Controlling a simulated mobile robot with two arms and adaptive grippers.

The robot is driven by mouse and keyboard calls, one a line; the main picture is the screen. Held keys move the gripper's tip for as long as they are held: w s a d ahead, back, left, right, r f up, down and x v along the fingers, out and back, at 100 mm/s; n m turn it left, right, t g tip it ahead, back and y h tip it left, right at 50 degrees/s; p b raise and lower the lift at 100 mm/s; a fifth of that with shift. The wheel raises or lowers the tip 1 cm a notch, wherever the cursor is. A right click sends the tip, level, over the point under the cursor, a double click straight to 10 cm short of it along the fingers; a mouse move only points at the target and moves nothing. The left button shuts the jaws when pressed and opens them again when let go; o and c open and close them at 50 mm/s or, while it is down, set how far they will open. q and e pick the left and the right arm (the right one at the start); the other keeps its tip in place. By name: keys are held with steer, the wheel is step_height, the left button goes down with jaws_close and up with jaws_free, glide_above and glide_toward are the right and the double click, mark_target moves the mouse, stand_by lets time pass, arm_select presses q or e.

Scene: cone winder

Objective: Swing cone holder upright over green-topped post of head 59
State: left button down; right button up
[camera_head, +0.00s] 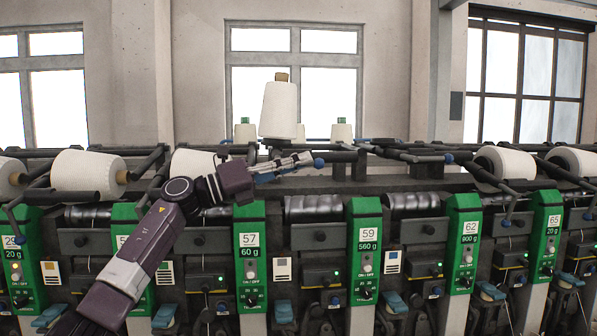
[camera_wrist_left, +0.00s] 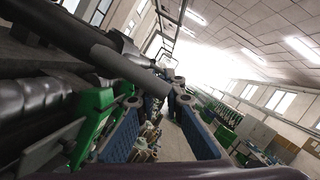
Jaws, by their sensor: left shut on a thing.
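In the head view the green-topped post of head 59 (camera_head: 367,238) stands right of centre, marked "59" and "560 g". My left gripper (camera_head: 300,161) is at the rail level up and left of it. It is shut on a part of the cone holder close to a blue knob (camera_head: 319,163). A white yarn cone (camera_head: 279,112) with a tan top stands almost upright just behind the gripper. Its seat on the holder is hidden. In the left wrist view a dark bar (camera_wrist_left: 128,72) crosses past the blue fingers (camera_wrist_left: 158,102). My right gripper is not in view.
The green post of head 57 (camera_head: 250,250) stands left of head 59 and head 62 (camera_head: 467,240) right. White cones lie on their sides at the left (camera_head: 88,170) and right (camera_head: 504,161). Dark bars with blue knobs run along the rail. Space above the rail is open.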

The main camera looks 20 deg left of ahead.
arm_select(q)
steer(key=shift+r, duration=0.15)
steer(key=c, duration=2)
jaws_free()
steer(key=shift+a, duration=0.1)
steer(key=v, duration=1.2)
steer(key=shift+f, duration=0.2)
